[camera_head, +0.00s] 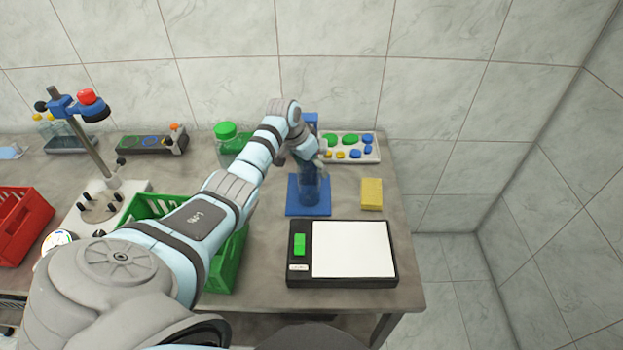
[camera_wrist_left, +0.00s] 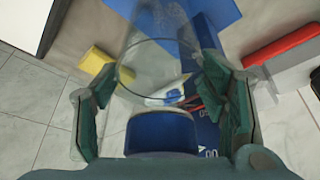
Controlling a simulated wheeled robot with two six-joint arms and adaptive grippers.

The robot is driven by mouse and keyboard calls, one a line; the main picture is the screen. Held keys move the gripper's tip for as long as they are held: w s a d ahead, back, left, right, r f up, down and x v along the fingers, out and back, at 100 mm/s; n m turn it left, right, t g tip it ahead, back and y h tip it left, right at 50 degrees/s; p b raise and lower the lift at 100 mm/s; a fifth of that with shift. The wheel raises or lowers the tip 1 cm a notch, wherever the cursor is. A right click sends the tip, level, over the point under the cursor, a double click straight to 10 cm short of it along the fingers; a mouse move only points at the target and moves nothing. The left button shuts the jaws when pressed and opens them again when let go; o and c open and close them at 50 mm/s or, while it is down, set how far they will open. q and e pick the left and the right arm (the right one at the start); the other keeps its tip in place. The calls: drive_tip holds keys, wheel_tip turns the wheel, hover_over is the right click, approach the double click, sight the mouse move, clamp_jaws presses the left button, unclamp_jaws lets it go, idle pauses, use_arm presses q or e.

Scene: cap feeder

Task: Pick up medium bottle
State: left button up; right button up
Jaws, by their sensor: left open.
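A clear bottle (camera_head: 309,188) stands on a blue base (camera_head: 293,208) right of the table's middle in the head view; I take it to be the medium bottle. My left gripper (camera_head: 314,167) is at its upper part, reaching from behind and above. In the left wrist view the clear bottle (camera_wrist_left: 158,62) lies between the two spread green-padded fingers (camera_wrist_left: 160,108). The gripper is open, with a visible gap at the left finger; contact at the right finger cannot be told. The gripper partly hides the bottle in the head view. My right gripper is not in view.
A scale (camera_head: 343,281) is in front of the blue base, with a yellow block (camera_head: 371,194) to its right. A tray of coloured caps (camera_head: 371,149) is behind. A green-capped bottle (camera_head: 227,141), green crate (camera_head: 222,277) and red crate (camera_head: 22,222) are to the left.

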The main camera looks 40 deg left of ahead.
use_arm(q)
drive_tip(key=shift+r, duration=0.15)
drive_tip(key=shift+s+r, duration=0.15)
drive_tip(key=shift+s, duration=0.15)
drive_tip(key=shift+c, duration=1.2)
drive_tip(key=shift+s+a+r, duration=0.15)
drive_tip(key=shift+s, duration=0.2)
drive_tip(key=c, duration=1)
drive_tip(key=shift+w, duration=0.15)
drive_tip(key=c, duration=0.3)
clamp_jaws()
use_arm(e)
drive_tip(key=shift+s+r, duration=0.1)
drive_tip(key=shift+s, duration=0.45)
